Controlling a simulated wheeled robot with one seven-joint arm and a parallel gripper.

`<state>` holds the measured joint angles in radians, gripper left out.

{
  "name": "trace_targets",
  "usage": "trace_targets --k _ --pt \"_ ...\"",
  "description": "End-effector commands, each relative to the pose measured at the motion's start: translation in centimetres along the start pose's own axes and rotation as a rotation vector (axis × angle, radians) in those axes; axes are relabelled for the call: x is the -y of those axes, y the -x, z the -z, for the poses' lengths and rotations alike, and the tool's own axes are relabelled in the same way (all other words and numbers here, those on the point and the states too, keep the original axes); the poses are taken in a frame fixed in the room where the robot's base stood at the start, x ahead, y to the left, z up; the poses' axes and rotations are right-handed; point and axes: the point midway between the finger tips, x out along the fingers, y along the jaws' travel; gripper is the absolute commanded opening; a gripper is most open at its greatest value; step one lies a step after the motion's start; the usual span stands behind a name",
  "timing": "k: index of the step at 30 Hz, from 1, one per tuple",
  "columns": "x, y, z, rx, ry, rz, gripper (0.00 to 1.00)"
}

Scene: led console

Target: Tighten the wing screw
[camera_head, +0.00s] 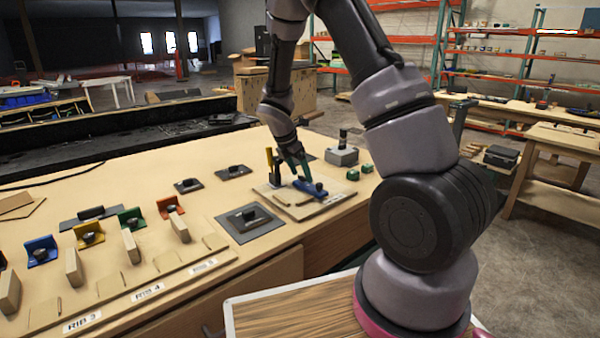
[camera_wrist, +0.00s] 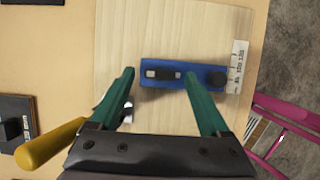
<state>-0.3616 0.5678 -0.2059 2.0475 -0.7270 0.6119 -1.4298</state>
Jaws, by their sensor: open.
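A blue bar (camera_wrist: 177,89) lies on a pale wooden board (camera_wrist: 215,20); the bar also shows in the head view (camera_head: 310,188). I cannot tell for certain which part is the wing screw. My gripper (camera_wrist: 160,74) is open, its teal fingers apart over the bar with the slot between their tips. Nothing is held. In the head view my gripper (camera_head: 297,172) is above the board; contact with the bar cannot be told.
A yellow handle (camera_wrist: 50,145) stands close left of my gripper, with a metal part half hidden by the left finger. A dark plate with a knob (camera_head: 250,220) lies left of the board. Colored brackets (camera_head: 130,218) and wooden ribs stand further left. A grey block (camera_head: 342,156) stands behind.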

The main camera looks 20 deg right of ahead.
Motion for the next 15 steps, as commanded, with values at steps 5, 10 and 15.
trace_targets --k 5,10,15 --pt "0.0 0.03 0.0 0.0 0.0 0.0 0.61" --pt "0.0 0.04 0.01 0.0 0.0 0.0 0.0" --pt "-0.03 0.05 0.01 0.0 -0.006 0.002 0.0"
